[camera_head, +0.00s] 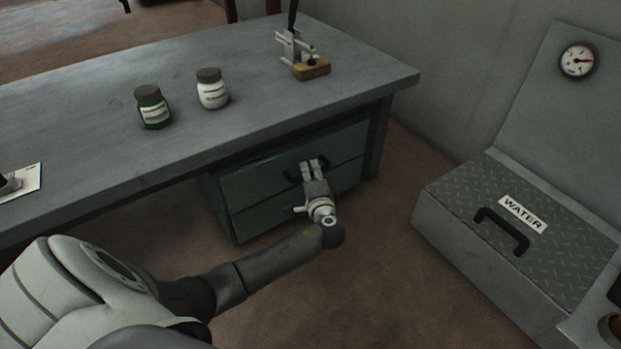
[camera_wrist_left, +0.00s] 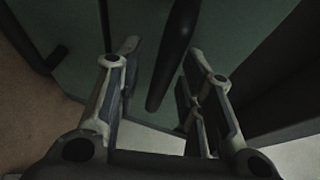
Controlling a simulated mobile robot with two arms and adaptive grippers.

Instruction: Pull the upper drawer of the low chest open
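The low chest (camera_head: 222,200) is dark green and stands under the right end of the grey table. Its upper drawer (camera_head: 260,177) looks shut, its front about flush with the lower drawer (camera_head: 270,212). The upper drawer's dark bar handle (camera_head: 291,176) is partly covered by my left gripper (camera_head: 313,166). In the left wrist view the handle (camera_wrist_left: 176,45) runs between the two spread fingers of my left gripper (camera_wrist_left: 163,55), with gaps on both sides. The left gripper is open. My right gripper is not in view.
The grey table (camera_head: 95,120) overhangs the chest. A green jar (camera_head: 152,108), a white jar (camera_head: 212,90) and a small stand on a wooden block (camera_head: 311,69) are on it. A metal box marked WATER (camera_head: 560,235) stands at right. Brown floor lies between.

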